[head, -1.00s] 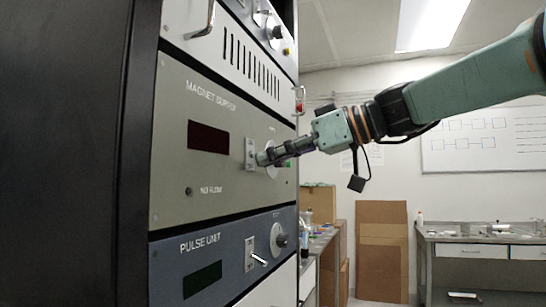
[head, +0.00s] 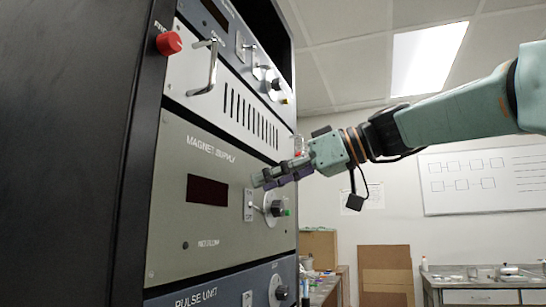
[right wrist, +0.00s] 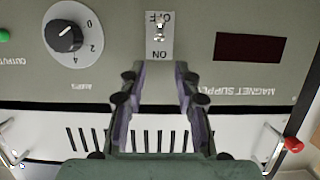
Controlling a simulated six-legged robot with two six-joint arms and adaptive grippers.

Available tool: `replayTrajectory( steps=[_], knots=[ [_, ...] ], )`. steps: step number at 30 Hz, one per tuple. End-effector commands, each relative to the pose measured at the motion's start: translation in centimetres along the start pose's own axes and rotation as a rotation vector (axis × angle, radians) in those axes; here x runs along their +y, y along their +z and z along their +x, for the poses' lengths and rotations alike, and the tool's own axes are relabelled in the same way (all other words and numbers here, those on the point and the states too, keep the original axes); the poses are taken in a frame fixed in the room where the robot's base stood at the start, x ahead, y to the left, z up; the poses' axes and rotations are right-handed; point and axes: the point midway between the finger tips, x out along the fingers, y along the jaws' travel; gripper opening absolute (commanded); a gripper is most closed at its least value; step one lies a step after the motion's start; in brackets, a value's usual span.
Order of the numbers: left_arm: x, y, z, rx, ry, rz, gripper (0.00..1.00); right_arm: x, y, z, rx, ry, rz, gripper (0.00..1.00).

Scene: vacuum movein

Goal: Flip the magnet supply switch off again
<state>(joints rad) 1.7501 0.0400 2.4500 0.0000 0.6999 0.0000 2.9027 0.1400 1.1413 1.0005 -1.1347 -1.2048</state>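The magnet supply panel (head: 215,240) is a grey-green unit in the rack, with a dark display (head: 207,190). Its toggle switch (head: 250,205) sits on a small white plate right of the display. The switch (right wrist: 160,30) also shows in the right wrist view, upside down, with OFF at the top and ON at the bottom; its small metal lever points toward the camera, and I cannot tell its position surely. My right gripper (right wrist: 161,68) is open and empty, its fingertips apart; in the head view the right gripper (head: 262,179) is just above the switch plate. My left gripper is out of view.
A round knob (head: 277,208) and green button (head: 286,212) are right of the switch. Above are a vented panel with a metal handle (head: 212,65) and a red button (head: 169,43). The pulse unit (head: 205,297) is below.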

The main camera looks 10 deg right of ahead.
Motion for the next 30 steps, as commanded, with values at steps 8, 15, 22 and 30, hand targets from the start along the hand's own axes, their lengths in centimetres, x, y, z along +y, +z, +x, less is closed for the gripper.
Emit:
replayTrajectory(
  steps=[8,15,22,30],
  knots=[
    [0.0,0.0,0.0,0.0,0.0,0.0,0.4,0.1,-3.3,-1.0,0.0,0.0,-0.001,0.32],
    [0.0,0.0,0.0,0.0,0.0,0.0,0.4,0.0,-4.6,-1.4,0.0,-0.001,0.001,0.32],
    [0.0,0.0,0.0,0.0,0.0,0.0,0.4,0.0,-4.7,-1.4,-0.001,-0.001,0.001,0.32],
    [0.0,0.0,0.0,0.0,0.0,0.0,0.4,0.0,-4.7,-1.4,-0.001,-0.001,0.001,0.32]
  ],
)
